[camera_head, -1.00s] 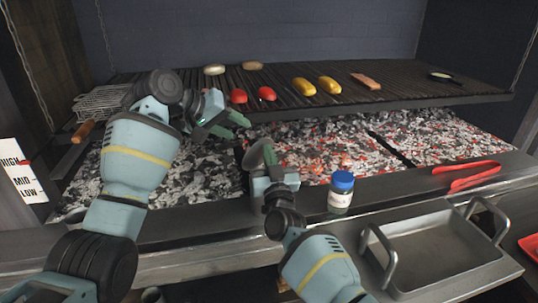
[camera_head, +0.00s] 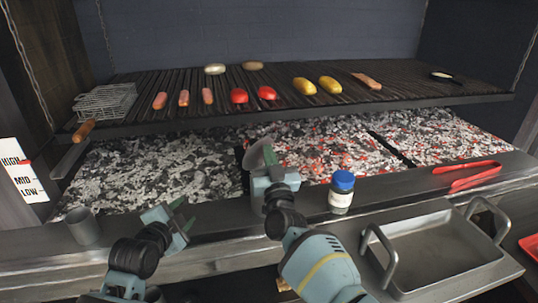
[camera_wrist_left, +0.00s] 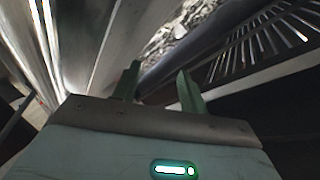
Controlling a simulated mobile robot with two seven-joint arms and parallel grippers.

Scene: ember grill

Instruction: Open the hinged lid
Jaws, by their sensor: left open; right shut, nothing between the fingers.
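A wire grill basket (camera_head: 105,102) with a wooden handle (camera_head: 83,131) lies at the left end of the grill grate; it is the only thing here that looks hinged, and I cannot tell whether its top is raised. My left gripper (camera_head: 181,214) is open and empty, low over the front ledge, well in front of and below the basket. Its two green fingers stand apart in the left wrist view (camera_wrist_left: 160,88). My right gripper (camera_head: 264,160) is shut and empty at the front edge of the coals, far right of the basket.
Several sausages, red and yellow pieces and other food lie on the grate (camera_head: 420,100) above the coals (camera_head: 170,165). A metal cup (camera_head: 83,226), a blue-capped jar (camera_head: 341,195), red tongs (camera_head: 474,171) and a metal pan (camera_head: 440,258) are along the front.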

